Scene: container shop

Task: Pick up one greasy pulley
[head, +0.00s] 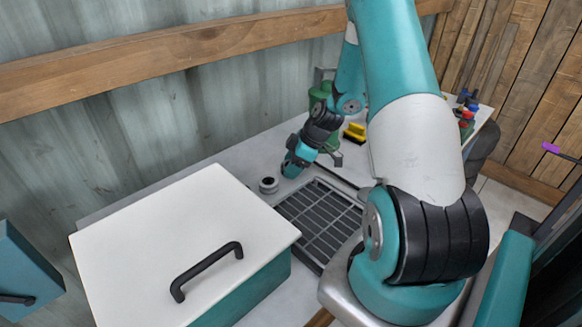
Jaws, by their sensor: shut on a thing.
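My gripper (290,170) is low over the worktable, beside the back left corner of a dark grated tray. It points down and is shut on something.
The dark grated tray (322,219) looks empty where visible. A large teal box with a white lid (185,245) and black handle (207,270) fills the front left. A yellow and black item (355,132) and a green canister (319,93) stand behind. The wall closes off the back.

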